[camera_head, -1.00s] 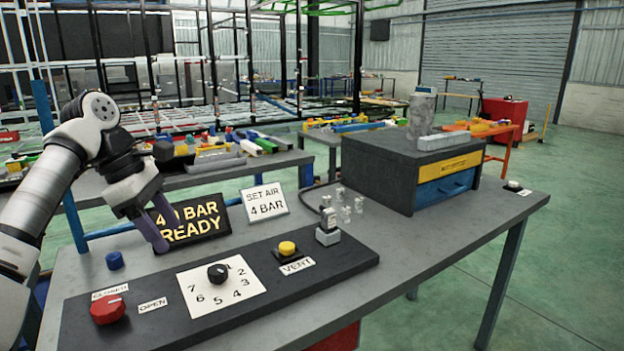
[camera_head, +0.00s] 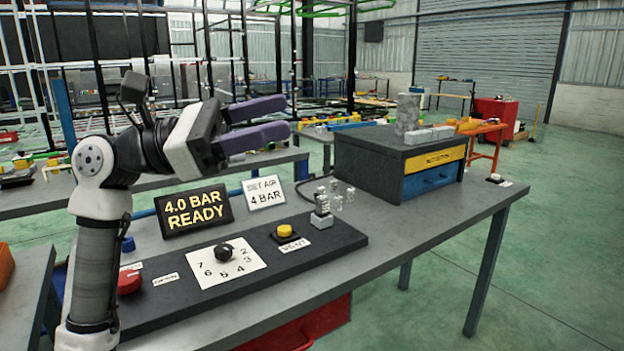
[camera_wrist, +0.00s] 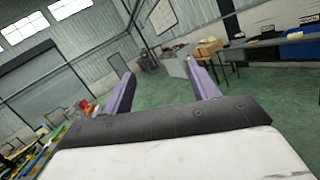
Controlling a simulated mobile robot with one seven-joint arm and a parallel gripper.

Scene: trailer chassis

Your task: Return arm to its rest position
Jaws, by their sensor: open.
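My gripper (camera_head: 270,122) is raised above the bench, its two purple fingers pointing right and spread apart. Nothing is between them. In the wrist view my gripper (camera_wrist: 160,84) is also open and empty, facing across the hall toward walls and floor. My arm stands upright at the left of the head view and bends over at the elbow. It partly covers the red knob (camera_head: 129,281) and its labels on the dark control panel (camera_head: 300,255). The gripper is clear of the panel and touches nothing visible.
On the bench (camera_head: 440,208) stand a "4.0 BAR READY" display (camera_head: 195,211), a "SET AIR 4 BAR" sign (camera_head: 263,191), a black dial (camera_head: 223,252), a yellow vent button (camera_head: 285,231) and a grey drawer cabinet (camera_head: 400,160). Open green floor lies to the right.

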